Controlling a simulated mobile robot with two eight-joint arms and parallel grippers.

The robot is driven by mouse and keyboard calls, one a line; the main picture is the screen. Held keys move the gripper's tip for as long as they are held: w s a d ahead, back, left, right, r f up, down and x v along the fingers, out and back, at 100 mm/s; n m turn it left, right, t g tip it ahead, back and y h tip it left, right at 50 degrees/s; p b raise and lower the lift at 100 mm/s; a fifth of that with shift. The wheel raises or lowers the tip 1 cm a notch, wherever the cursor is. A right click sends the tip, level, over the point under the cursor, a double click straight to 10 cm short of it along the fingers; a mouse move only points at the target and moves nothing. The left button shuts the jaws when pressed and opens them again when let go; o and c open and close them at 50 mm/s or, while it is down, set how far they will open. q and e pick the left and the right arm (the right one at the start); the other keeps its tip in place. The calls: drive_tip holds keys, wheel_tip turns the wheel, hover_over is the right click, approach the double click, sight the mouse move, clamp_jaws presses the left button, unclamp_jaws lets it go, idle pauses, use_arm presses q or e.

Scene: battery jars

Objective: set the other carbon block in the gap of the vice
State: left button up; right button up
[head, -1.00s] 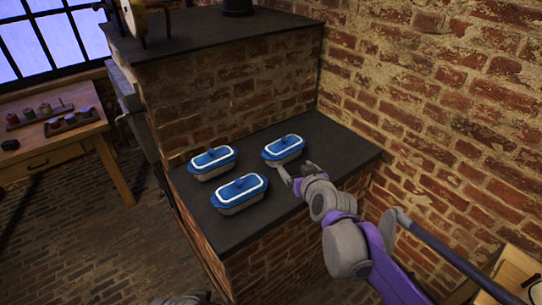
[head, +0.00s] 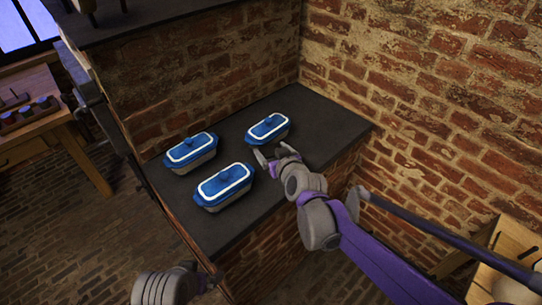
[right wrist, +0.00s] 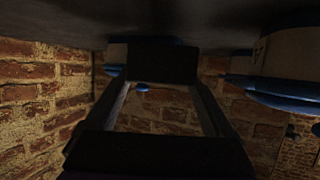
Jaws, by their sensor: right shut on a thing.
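My right gripper (head: 272,156) is over the dark ledge, just in front of the rear blue-lidded dish. In the right wrist view a dark block (right wrist: 162,62) spans the space between its fingertips, and the gripper is shut on it. It looks like the carbon block, but the view is dim. In the head view the block cannot be made out. My left arm shows at the bottom of the head view, and its gripper (head: 207,281) is only partly seen there, so its state is unclear. I see no vice that I can make out.
Three dishes with blue lids stand on the ledge (head: 320,120): rear (head: 268,130), left (head: 191,151) and front (head: 224,187). Brick walls rise behind and at the right. A wooden bench (head: 62,125) with small items is at the left. Another wooden table (head: 475,268) is at the lower right.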

drive_tip(key=shift+f, duration=1.2)
drive_tip(key=shift+f, duration=0.1)
drive_tip(key=o, duration=1.3)
drive_tip(key=shift+s+d+r, duration=0.1)
drive_tip(key=shift+s+r, duration=0.15)
drive_tip(key=p+v, duration=0.1)
drive_tip(key=v, duration=1)
drive_tip(key=shift+s+r, duration=0.15)
drive_tip(key=shift+s, duration=0.05)
drive_tip(key=s+d+f+m+g+h, duration=0.1)
drive_tip(key=s+d+f+g, duration=0.1)
drive_tip(key=s+d, duration=0.3)
drive_tip(key=s+d+f+m+g+h, duration=0.2)
drive_tip(key=s+d+f, duration=0.3)
drive_tip(key=s, duration=0.4)
drive_tip(key=s+d+f+m+g+h, duration=0.1)
drive_tip(key=s+d+f+g+h, duration=0.1)
drive_tip(key=s, duration=0.6)
drive_tip(key=shift+d+f+m+g, duration=0.15)
drive_tip(key=shift+d+f+g, duration=0.3)
drive_tip(key=shift+d, duration=0.35)
drive_tip(key=shift+d+f+m+g, duration=0.15)
drive_tip(key=shift+d+f+g, duration=0.3)
drive_tip(key=shift+d, duration=0.35)
